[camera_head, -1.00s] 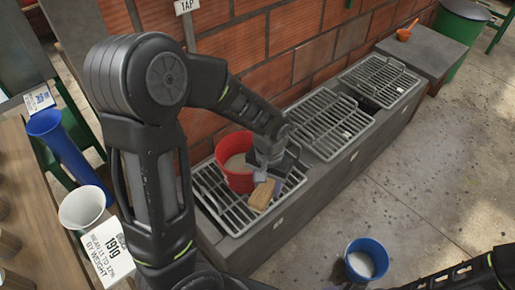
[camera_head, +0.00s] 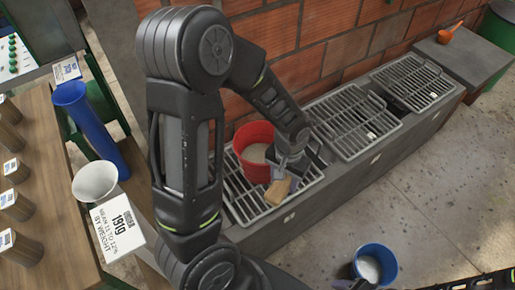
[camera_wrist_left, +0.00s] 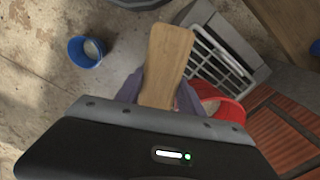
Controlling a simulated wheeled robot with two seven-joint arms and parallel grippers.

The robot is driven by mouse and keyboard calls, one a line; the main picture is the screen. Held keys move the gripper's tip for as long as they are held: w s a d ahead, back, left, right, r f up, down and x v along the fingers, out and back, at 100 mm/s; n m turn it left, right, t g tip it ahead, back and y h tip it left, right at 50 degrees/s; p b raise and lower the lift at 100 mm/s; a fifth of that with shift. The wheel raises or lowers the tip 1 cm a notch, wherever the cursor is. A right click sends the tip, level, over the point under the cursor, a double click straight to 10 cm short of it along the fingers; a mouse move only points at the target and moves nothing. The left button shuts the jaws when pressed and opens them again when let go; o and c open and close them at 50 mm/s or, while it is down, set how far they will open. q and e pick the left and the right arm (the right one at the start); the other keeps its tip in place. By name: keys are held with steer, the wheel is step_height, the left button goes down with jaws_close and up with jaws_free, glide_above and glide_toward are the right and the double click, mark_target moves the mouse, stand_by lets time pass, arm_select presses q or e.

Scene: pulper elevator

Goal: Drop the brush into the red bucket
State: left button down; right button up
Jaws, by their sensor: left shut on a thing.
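My left gripper (camera_head: 290,170) is shut on the brush (camera_head: 278,191), of which a tan wooden block shows. In the left wrist view the brush (camera_wrist_left: 168,62) sticks out from between the two fingers. The red bucket (camera_head: 258,132) stands on the left metal grate, with pale contents inside. In the head view the brush appears at the bucket's front right side, over the grate; its exact height is unclear. In the left wrist view part of the red bucket (camera_wrist_left: 232,110) shows to the right, partly hidden by the gripper.
The left grate (camera_head: 240,203) lies on a grey ledge along a brick wall (camera_head: 290,40), with more grates to the right. A blue bucket (camera_head: 388,252) stands on the floor. A wooden table (camera_head: 50,150) with a blue tube (camera_head: 90,120) and white cup (camera_head: 95,180) is at left.

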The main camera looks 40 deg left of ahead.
arm_select(q)
steer(key=p, duration=0.2)
glide_above(256, 167)
steer(key=shift+d, duration=0.4)
steer(key=f, duration=0.1)
steer(key=a+f, duration=0.1)
steer(key=f, duration=0.1)
steer(key=shift+w+f+p, duration=0.2)
steer(key=shift+f+p, duration=0.05)
steer(key=shift+p, duration=0.1)
steer(key=shift+f+b, duration=0.35)
steer(key=c, duration=0.7)
jaws_free()
steer(key=shift+r, duration=0.1)
